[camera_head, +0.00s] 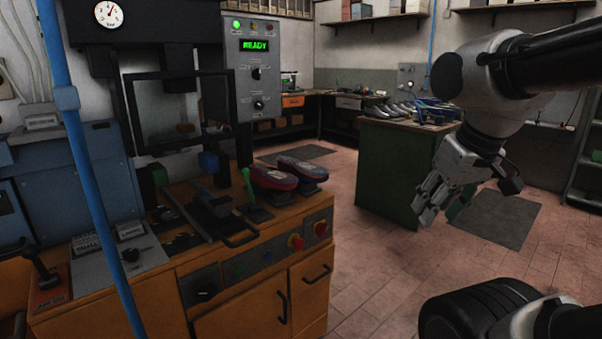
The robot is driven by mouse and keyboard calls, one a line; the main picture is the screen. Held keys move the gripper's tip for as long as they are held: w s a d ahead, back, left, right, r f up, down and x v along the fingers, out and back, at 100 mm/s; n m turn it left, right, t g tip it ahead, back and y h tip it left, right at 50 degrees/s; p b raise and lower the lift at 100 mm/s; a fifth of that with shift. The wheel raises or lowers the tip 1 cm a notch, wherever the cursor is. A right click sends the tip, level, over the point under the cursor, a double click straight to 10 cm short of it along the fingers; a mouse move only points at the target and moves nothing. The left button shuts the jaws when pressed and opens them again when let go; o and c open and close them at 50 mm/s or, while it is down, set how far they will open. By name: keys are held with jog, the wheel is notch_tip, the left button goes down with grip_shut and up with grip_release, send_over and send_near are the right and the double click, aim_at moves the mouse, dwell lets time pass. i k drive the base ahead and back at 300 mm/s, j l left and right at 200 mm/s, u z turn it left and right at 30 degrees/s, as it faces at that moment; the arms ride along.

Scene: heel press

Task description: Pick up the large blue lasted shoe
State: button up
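My gripper (438,207) hangs over the floor at the right, in front of the green bench (388,178), with its fingers apart and nothing visible between them. Two shoes lie side by side on the wooden press cabinet at the centre: a red one (271,178) and a dark blue one with reddish trim (301,168). More shoes, grey ones (385,111) and bluish ones (432,113), stand in a group on the green bench behind my gripper. They are small and partly overlapping, so I cannot tell which blue shoe is large.
The heel press with a green READY display (255,46) stands at the left. A blue pipe (83,155) crosses the near left. The cabinet (262,304) carries levers and buttons. Tiled floor (375,262) is clear between cabinet and bench; a dark mat (497,219) lies at right.

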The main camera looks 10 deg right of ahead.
aim_at(306, 171)
jog(key=i+l+u, duration=0.35)
jog(key=i+l, duration=0.15)
jog(key=i+l+u, duration=0.2)
jog(key=l, duration=0.3)
jog(key=i+l+u, duration=0.15)
jog(key=l, duration=0.2)
jog(key=i+l+u, duration=0.2)
jog(key=l, duration=0.2)
